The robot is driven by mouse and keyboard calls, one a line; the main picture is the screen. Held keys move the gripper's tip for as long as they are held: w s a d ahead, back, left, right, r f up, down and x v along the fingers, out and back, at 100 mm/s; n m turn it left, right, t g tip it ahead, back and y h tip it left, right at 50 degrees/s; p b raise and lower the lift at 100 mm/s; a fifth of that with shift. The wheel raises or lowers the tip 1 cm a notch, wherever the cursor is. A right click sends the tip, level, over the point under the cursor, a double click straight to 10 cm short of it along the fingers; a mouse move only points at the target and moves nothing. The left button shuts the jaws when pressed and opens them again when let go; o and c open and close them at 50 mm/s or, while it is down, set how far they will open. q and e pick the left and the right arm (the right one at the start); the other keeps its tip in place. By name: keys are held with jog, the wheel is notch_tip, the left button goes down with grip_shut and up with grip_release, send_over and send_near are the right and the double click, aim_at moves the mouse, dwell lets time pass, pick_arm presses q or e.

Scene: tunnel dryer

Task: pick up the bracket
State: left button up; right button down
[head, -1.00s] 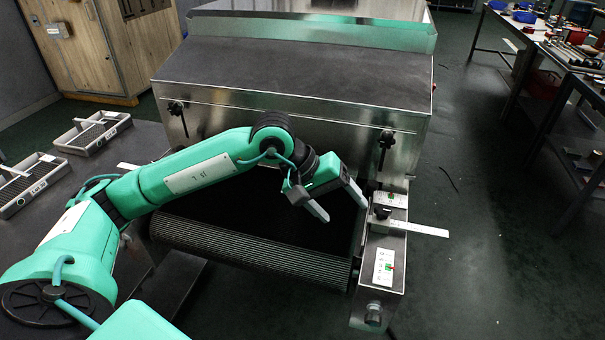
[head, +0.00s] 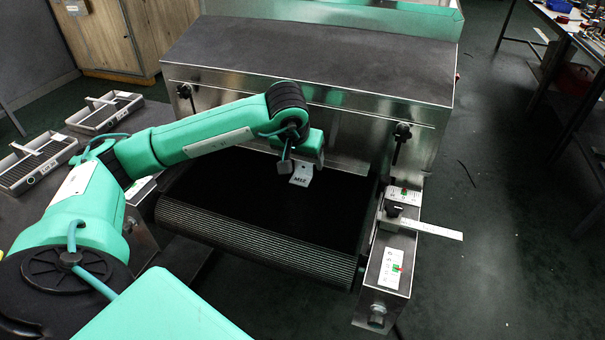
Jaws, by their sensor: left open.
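The bracket (head: 301,175) is a small light-grey piece marked "M12" with a hole near its upper end. It lies on the black belt (head: 250,200) of the tunnel dryer, close to the dryer's opening. My left gripper (head: 303,166) is over the belt at the bracket's upper end, with its fingers apart and pointing down. The gripper partly overlaps the bracket in the head view, and I cannot tell whether a finger touches it. My right gripper is not in view.
The dryer's metal hood (head: 310,55) stands just behind the gripper. A control box (head: 392,260) with a protruding metal strip (head: 432,230) flanks the belt's right side. Two slotted trays, one nearer (head: 38,160) and one farther (head: 105,112), lie on the left table. The belt's front is clear.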

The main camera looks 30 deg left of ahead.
aim_at(303, 171)
pick_arm(q)
jog(key=x, duration=0.5)
jog(key=shift+w+a+f, duration=0.1)
jog(key=shift+a+f, duration=0.05)
jog(key=shift+a, duration=0.1)
jog(key=c, duration=1.1)
